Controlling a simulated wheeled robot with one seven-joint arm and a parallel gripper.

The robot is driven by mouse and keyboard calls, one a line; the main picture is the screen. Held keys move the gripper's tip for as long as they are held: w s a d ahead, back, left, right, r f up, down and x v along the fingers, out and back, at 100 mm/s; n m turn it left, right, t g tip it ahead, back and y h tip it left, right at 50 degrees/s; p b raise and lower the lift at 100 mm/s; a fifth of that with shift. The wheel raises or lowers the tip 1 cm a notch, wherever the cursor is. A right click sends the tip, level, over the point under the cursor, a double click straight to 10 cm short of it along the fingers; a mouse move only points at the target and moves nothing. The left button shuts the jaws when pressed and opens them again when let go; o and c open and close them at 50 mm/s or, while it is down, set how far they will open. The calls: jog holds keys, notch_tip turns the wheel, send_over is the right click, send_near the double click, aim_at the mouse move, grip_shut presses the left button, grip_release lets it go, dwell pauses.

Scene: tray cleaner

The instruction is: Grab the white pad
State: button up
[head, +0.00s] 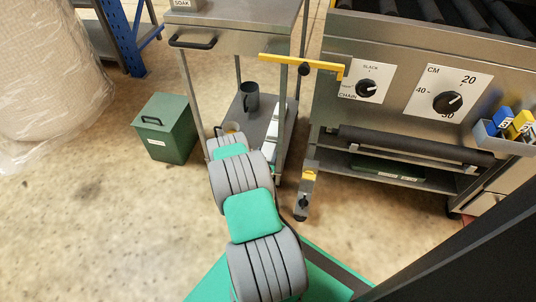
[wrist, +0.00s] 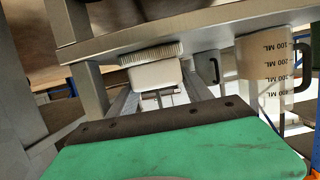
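The wrist view is upside down. In it a white block with a ridged grey edge (wrist: 156,74), which looks like the white pad, rests against the shelf. My gripper (wrist: 160,88) points at it from the green wrist part, with its two grey fingers spread apart to either side of the block. I cannot tell whether the fingers touch it. In the head view, white pieces (head: 271,131) lie along the right side of the cart's lower shelf (head: 257,112). My arm reaches toward that shelf and hides my gripper there.
A dark mug (head: 249,97) stands on the lower shelf. A measuring jug (wrist: 265,62) is close on the right in the wrist view. Cart legs and the upper tray (head: 235,35) bound the space. A green bin (head: 165,127) stands left; a control-panel machine (head: 410,90) stands right.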

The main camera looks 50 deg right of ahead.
jog(key=c, duration=0.9)
jog(key=shift+c, duration=0.4)
jog(key=shift+r, duration=0.1)
